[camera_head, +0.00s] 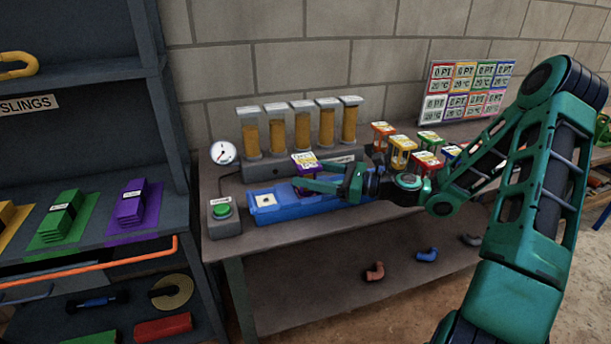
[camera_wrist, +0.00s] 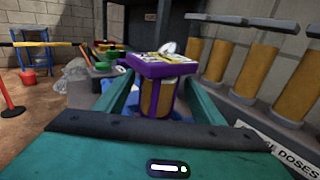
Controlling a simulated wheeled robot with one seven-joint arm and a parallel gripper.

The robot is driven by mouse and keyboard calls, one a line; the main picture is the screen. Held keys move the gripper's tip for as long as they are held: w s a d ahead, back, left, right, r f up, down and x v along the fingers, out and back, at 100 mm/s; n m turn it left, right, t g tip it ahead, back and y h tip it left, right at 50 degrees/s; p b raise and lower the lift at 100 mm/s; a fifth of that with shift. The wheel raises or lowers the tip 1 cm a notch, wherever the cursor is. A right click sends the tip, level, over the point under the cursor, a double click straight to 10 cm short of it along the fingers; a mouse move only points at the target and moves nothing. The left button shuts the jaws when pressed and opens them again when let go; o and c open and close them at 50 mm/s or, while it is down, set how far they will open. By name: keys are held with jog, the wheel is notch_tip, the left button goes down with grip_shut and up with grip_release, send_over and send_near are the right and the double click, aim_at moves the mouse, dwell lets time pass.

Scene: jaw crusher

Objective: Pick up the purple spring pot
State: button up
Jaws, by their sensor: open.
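The purple spring pot (camera_head: 304,161) has a purple top with a white and yellow label and an amber body. It stands at the blue tray (camera_head: 262,216) on the bench. My gripper (camera_head: 301,180) reaches in from the right, with its fingers around the pot's body. In the wrist view the pot (camera_wrist: 162,76) stands upright between the two green fingers of my gripper (camera_wrist: 155,95). The fingers are apart. I cannot tell whether either finger touches the pot. The pot's lower part is partly hidden by the fingers and wrist.
Several amber cylinders (camera_head: 302,128) stand in a rack behind the pot. A green button box (camera_head: 223,213) is at the bench's left end. Other coloured pots (camera_head: 403,152) stand to the right, behind my arm. A shelf unit (camera_head: 85,120) stands at the left.

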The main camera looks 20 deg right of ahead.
jog(key=shift+w+a, duration=0.35)
jog(key=shift+a, duration=0.15)
jog(key=c, duration=1.3)
